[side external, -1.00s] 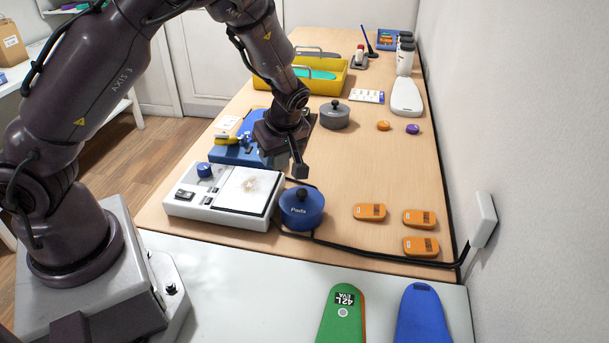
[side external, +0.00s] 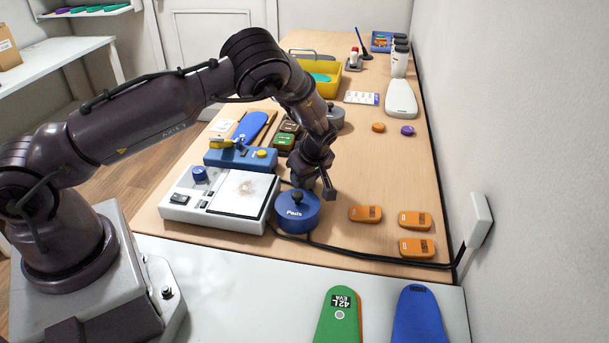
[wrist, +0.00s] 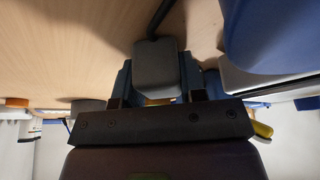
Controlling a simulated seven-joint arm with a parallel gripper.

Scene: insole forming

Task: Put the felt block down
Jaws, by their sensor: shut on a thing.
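The felt block, a small dark grey block, is held in my gripper (side external: 324,180). In the side view the block (side external: 329,194) hangs at the gripper's tip, just right of the blue "Pads" pot and low over the wooden table. I cannot tell there whether it touches the table. In the wrist view the grey block (wrist: 156,68) sits between the two blue-grey fingers of my gripper (wrist: 155,85), which are shut on it. The blue "Pads" pot (side external: 297,214) has a black knob on its lid.
A white device with a pale plate (side external: 185,208) stands left of the pot. Several orange cases (side external: 365,214) lie to the right. A black cable (side external: 370,255) runs along the table's front. Bare wood lies between block and cases. A grey lidded pot (side external: 336,119) is behind my arm.

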